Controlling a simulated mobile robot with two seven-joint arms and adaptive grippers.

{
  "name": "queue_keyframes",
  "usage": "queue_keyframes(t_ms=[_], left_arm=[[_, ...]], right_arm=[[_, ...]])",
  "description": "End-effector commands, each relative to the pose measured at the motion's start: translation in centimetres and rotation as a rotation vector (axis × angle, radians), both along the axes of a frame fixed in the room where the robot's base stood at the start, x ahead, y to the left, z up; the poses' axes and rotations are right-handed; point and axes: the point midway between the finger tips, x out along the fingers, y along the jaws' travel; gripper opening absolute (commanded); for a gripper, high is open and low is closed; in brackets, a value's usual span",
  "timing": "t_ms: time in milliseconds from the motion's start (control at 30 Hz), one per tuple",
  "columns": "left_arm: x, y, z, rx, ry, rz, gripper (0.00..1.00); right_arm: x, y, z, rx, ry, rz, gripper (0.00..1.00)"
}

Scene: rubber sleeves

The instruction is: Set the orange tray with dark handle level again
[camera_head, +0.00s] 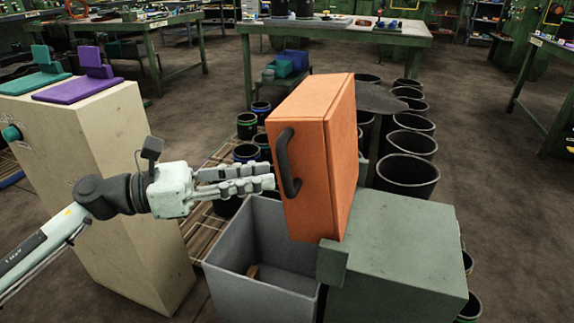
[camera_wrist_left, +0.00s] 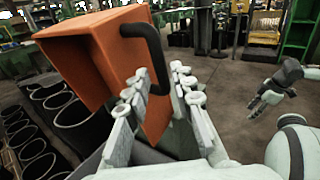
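The orange tray (camera_head: 325,140) stands steeply tilted, nearly on edge, at the left edge of a grey-green block (camera_head: 400,250). The orange tray (camera_wrist_left: 75,45) also shows in the left wrist view. Its dark handle (camera_head: 286,165) is on the side facing my left gripper. My left gripper (camera_head: 272,178) is level with the handle, fingertips close beside it. In the left wrist view the fingers (camera_wrist_left: 160,75) are apart, with the lower part of the handle (camera_wrist_left: 155,50) showing between them; contact cannot be told. My right gripper (camera_wrist_left: 263,100) appears at the right there, away from the tray; its fingers are unclear.
A grey open bin (camera_head: 235,275) stands below the tray. Several black buckets (camera_head: 408,172) stand behind and to the right. A beige cabinet (camera_head: 105,170) with teal and purple pieces on top stands at left. A green table (camera_head: 340,35) is at the back.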

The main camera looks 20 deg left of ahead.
Motion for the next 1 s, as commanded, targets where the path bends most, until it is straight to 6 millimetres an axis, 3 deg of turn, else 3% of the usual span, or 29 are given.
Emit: queue_keyframes(t_ms=[300, 667, 867, 1000], left_arm=[[2.2, -3.6, 0.2, -0.003, 0.001, -0.001, 0.24], [2.5, -4.2, 0.0, -0.002, 0.002, 0.0, 0.24], [2.5, -4.2, 0.0, -0.003, 0.003, 0.0, 0.01], [2.5, -4.2, 0.0, -0.003, 0.003, 0.0, 0.0]], right_arm=[[0.5, 0.1, -2.4, 0.013, 0.011, 0.002, 0.4], [0.6, 0.1, -2.9, 0.016, 0.012, 0.003, 0.4], [0.6, 0.1, -2.9, 0.016, 0.012, 0.003, 0.4], [0.6, 0.1, -2.9, 0.016, 0.012, 0.003, 0.4]])
